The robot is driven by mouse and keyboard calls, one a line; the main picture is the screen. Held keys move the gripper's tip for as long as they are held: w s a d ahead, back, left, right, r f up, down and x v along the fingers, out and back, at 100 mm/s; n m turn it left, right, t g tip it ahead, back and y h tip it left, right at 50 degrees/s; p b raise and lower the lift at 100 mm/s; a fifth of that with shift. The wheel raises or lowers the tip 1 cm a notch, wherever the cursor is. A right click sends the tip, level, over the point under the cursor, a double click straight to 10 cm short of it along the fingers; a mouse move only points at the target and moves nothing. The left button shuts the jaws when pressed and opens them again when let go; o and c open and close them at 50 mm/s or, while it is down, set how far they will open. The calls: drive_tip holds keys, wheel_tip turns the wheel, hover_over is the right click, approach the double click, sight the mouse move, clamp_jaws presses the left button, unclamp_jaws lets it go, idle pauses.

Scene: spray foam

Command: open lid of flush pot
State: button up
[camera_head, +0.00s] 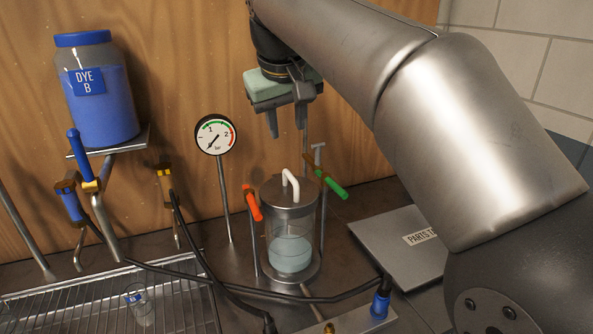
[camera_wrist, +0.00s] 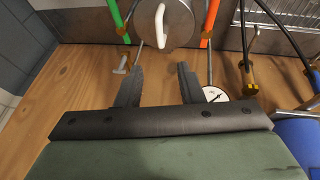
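The flush pot (camera_head: 290,238) is a clear cylinder with pale blue liquid in its lower part. Its round metal lid (camera_head: 283,195) sits on top and carries a white bent handle (camera_head: 291,182). The lid (camera_wrist: 182,22) and white handle (camera_wrist: 161,28) also show at the top of the wrist view. My gripper (camera_head: 287,137) hangs above and behind the lid, apart from it. In the wrist view my gripper (camera_wrist: 157,82) has its two dark fingers spread with nothing between them.
An orange-handled valve (camera_head: 252,204) and a green-handled valve (camera_head: 331,187) flank the pot. A pressure gauge (camera_head: 215,135) stands behind left. A DYE B jar (camera_head: 100,105), wire rack (camera_head: 60,308) and hoses are left. A parts tray (camera_head: 390,245) lies right. The wooden wall (camera_head: 190,60) is close behind.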

sight(291, 175)
drive_tip(key=x, duration=1.4)
drive_tip(key=shift+w+d+f+b, duration=0.1)
drive_tip(key=shift+b, duration=0.2)
clamp_jaws()
